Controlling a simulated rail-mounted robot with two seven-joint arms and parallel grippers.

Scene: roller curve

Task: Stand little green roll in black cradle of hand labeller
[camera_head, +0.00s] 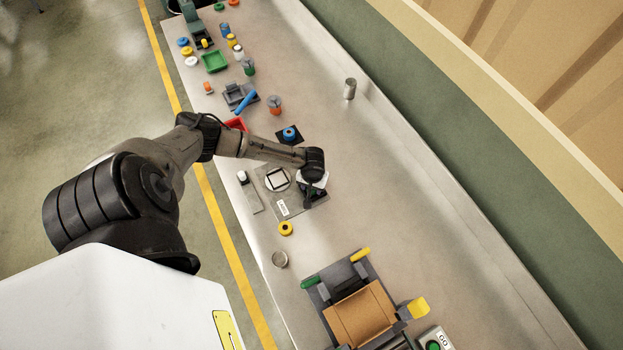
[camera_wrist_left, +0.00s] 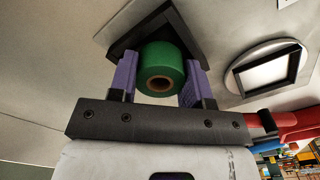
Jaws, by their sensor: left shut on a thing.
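The green roll (camera_wrist_left: 160,68), with a brown core, is between the purple fingers of my left gripper (camera_wrist_left: 158,82) in the left wrist view. The fingers are shut on its sides. A black square cradle (camera_wrist_left: 186,18) with raised edges is right behind the roll; I cannot tell whether the roll touches its floor. In the head view my left gripper (camera_head: 313,188) points down at the right end of a grey plate, over the dark cradle (camera_head: 319,201). The wrist and fingers hide most of the roll there. My right gripper is not in view.
Beside the cradle, the grey plate (camera_head: 268,196) bears a round dish with a white square (camera_head: 277,179). A blue roll (camera_head: 289,133) sits in another black holder. A yellow roll (camera_head: 286,228) and a metal cylinder (camera_head: 280,259) stand nearby.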

